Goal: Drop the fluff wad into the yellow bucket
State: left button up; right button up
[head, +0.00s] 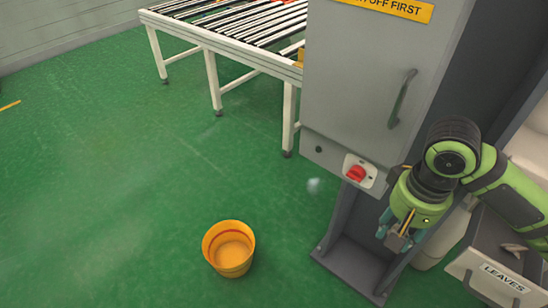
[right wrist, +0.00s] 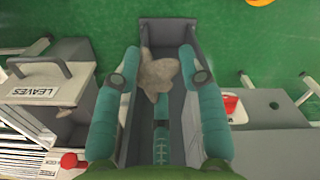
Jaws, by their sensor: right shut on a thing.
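The yellow bucket (head: 230,250) stands upright on the green floor in the head view, and its inside looks empty. A sliver of it shows at the top edge of the right wrist view (right wrist: 259,2). My right gripper (head: 400,236) is in front of the grey machine, right of the bucket and apart from it. In the right wrist view, its teal fingers (right wrist: 158,80) are shut on the grey-beige fluff wad (right wrist: 158,74). In the head view the wad is mostly hidden by the fingers. My left gripper is not in view.
A grey cabinet (head: 370,75) with a red switch (head: 356,173) stands behind my right arm. A bin labelled LEAVES (head: 500,284) is at the lower right. A roller conveyor (head: 230,42) is at the back. Floor around the bucket is clear.

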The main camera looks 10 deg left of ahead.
aim_at(235, 258)
jog(key=l+u, duration=0.1)
jog(key=u, duration=0.35)
jog(key=l+u, duration=0.15)
jog(key=u, duration=0.3)
jog(key=i+j+z, duration=0.1)
jog(key=i+j, duration=0.15)
jog(key=j, duration=0.15)
jog(key=i+j, duration=0.2)
jog(key=j, duration=0.2)
jog(key=z, duration=0.05)
